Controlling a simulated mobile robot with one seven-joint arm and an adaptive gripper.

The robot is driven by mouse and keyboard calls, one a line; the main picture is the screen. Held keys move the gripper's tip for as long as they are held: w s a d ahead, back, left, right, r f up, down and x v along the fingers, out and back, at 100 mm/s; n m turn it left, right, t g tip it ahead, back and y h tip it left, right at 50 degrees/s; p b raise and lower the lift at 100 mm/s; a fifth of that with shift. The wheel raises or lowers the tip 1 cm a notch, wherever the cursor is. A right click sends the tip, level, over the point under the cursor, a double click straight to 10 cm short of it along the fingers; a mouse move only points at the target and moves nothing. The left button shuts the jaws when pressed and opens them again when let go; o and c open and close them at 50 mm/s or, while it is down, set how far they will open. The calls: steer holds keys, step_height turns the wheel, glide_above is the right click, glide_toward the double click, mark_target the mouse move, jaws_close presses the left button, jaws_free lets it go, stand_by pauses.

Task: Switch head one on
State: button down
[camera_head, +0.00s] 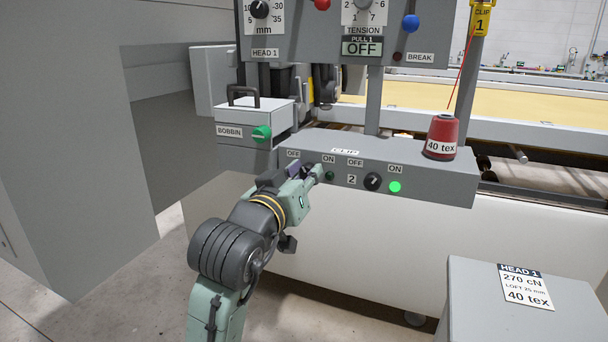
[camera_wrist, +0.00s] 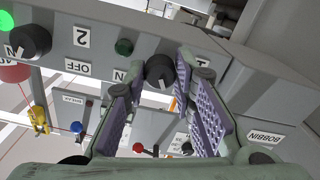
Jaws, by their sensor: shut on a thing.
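The head one switch is a black rotary knob (camera_wrist: 160,72) on the front of the grey control box (camera_head: 440,184). My gripper (camera_head: 312,174) is at this knob in the head view and hides it there. In the wrist view, which is upside down, my gripper's purple-padded fingers (camera_wrist: 162,66) stand one on each side of the knob and are shut on it.
The number 2 knob (camera_head: 372,181) and its bright green lit lamp (camera_head: 395,187) are to the right. A red thread cone (camera_head: 442,137) stands on the box. The bobbin case (camera_head: 250,122) is at the left. A display (camera_head: 362,47) above reads OFF.

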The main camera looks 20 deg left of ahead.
steer(key=shift+m, duration=0.3)
steer(key=shift+f+m+b, duration=0.1)
steer(key=shift+m+b, duration=0.8)
steer(key=shift+m, duration=0.3)
steer(key=m+b, duration=0.2)
steer(key=m, duration=0.1)
steer(key=shift+m, duration=0.3)
steer(key=m+b, duration=0.2)
steer(key=m, duration=0.3)
steer(key=shift+m, duration=0.3)
steer(key=c, duration=1.3)
jaws_free()
steer(key=shift+c, duration=0.2)
